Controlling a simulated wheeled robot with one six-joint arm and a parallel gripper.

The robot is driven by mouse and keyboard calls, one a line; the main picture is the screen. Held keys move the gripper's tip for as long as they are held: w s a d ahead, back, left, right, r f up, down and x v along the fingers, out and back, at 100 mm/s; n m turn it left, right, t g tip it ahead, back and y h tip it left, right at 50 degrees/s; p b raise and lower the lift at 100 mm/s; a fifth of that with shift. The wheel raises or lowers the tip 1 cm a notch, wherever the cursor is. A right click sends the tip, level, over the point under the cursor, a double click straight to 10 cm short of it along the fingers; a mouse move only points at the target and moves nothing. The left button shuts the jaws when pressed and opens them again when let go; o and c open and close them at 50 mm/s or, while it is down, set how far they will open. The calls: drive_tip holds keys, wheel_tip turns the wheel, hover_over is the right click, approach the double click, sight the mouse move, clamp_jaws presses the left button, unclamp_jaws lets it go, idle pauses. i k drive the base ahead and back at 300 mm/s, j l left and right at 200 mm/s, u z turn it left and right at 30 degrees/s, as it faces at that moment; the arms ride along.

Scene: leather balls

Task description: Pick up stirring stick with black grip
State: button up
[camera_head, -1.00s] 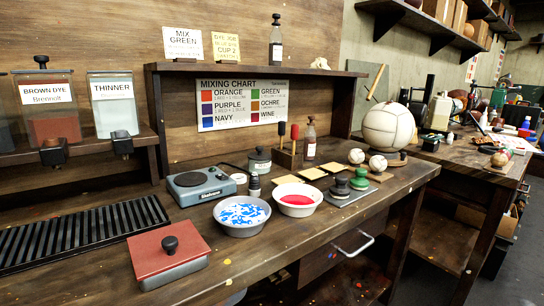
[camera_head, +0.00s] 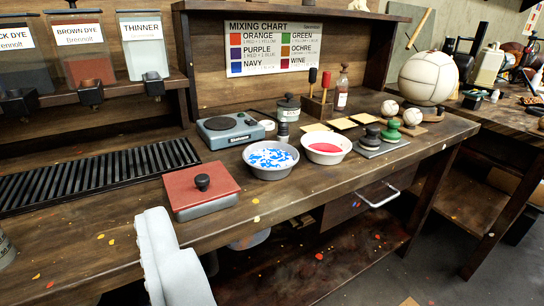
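Two stirring sticks stand upright in a small wooden block (camera_head: 316,107) at the back of the workbench, under the mixing chart. The left one has a black grip (camera_head: 312,75). The right one has a red grip (camera_head: 326,79). The lower ends of the sticks are hidden in the block. My gripper's fingers are not in view. A pale grey part of my arm (camera_head: 170,262) shows at the bottom left, well apart from the sticks.
A bowl with blue and white contents (camera_head: 271,158), a bowl of red dye (camera_head: 326,148), a hot plate (camera_head: 229,130) and a dark canister (camera_head: 288,106) stand before or beside the block. A brown bottle (camera_head: 341,90) is right of it.

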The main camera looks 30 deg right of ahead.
sight(312, 70)
drive_tip(key=i+l+z, duration=0.1)
drive_tip(key=i+l, duration=0.15)
drive_tip(key=l, duration=0.25)
drive_tip(key=i+l+z, duration=0.1)
drive_tip(key=i+l, duration=0.15)
drive_tip(key=l, duration=0.25)
drive_tip(key=i+l, duration=0.25)
drive_tip(key=l, duration=0.2)
drive_tip(key=i+l+z, duration=0.15)
drive_tip(key=l, duration=0.3)
drive_tip(key=i+l+z, duration=0.1)
drive_tip(key=i+l, duration=0.3)
